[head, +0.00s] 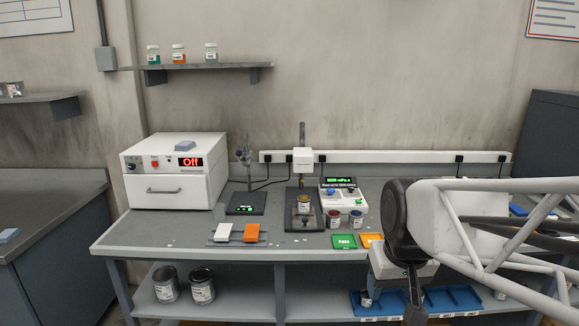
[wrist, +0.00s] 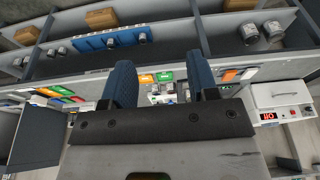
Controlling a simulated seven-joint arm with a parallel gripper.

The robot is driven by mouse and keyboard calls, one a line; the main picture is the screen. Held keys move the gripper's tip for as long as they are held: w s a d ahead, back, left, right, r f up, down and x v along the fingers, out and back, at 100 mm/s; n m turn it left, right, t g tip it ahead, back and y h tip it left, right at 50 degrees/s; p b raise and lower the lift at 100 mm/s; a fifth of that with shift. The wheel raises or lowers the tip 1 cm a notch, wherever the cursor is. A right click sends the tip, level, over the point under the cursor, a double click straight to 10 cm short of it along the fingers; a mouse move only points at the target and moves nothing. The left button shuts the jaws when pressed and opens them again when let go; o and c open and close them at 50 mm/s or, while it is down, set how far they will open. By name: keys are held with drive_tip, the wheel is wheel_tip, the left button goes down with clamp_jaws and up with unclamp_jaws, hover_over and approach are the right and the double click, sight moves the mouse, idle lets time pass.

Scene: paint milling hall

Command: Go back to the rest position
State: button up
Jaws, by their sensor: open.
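My gripper (head: 391,303) is at the right of the head view, hanging in front of the bench's front edge, with my arm reaching in from the right. In the wrist view its two blue-grey fingers (wrist: 162,72) stand well apart with nothing between them. The gripper is open and empty. It is clear of the cans and trays on the bench top. My arm hides part of the bench's right side.
Blue bins (head: 452,299) sit on the lower shelf beneath my gripper.

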drive_tip(key=s+f, duration=0.3)
drive_tip(key=s, duration=0.6)
drive_tip(key=shift+d+m, duration=0.4)
drive_tip(key=shift+d, duration=0.05)
